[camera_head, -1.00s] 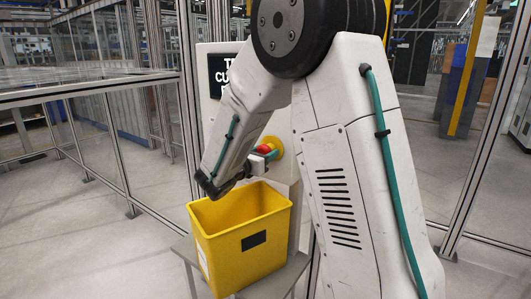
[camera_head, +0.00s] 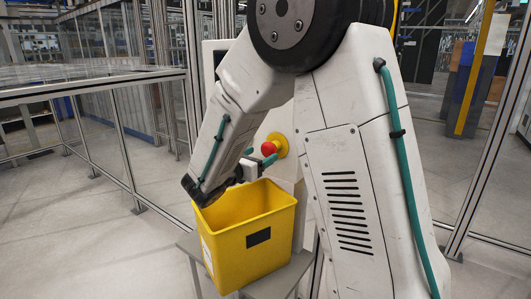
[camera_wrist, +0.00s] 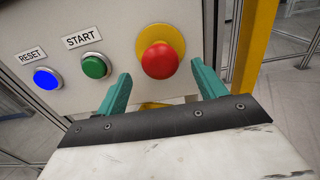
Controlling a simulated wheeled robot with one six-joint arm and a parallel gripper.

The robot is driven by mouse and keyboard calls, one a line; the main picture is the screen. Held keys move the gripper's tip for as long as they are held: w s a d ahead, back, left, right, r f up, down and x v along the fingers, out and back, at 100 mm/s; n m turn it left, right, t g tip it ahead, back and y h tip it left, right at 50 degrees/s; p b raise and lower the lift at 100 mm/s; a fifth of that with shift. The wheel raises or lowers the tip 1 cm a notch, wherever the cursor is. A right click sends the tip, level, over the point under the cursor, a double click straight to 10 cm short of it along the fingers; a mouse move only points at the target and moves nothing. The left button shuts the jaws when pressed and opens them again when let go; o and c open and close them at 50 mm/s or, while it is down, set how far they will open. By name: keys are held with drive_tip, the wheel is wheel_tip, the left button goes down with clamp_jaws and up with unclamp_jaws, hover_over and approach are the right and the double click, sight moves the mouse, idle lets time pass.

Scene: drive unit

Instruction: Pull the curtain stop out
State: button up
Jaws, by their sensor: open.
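The curtain stop is a red mushroom button (camera_wrist: 162,60) on a yellow base, on a grey control panel (camera_wrist: 200,20). It also shows in the head view as a red knob (camera_head: 268,147), partly beside my arm. My gripper (camera_wrist: 161,72) is open, with one teal finger to the left and below the button and the other to its right and below. Nothing is between the fingers. In the head view my gripper (camera_head: 262,161) is just below and left of the button, partly hidden by my arm. I cannot tell the exact gap to the button.
A blue RESET button (camera_wrist: 47,78) and a green START button (camera_wrist: 96,66) sit left of the red one. A yellow bin (camera_head: 245,240) stands on a grey stand (camera_head: 270,285) below my gripper. A yellow post (camera_wrist: 258,45) and framed fencing stand nearby.

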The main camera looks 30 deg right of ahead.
drive_tip(key=v, duration=0.3)
drive_tip(key=shift+s+a, duration=0.1)
drive_tip(key=shift+a, duration=0.05)
idle(0.4)
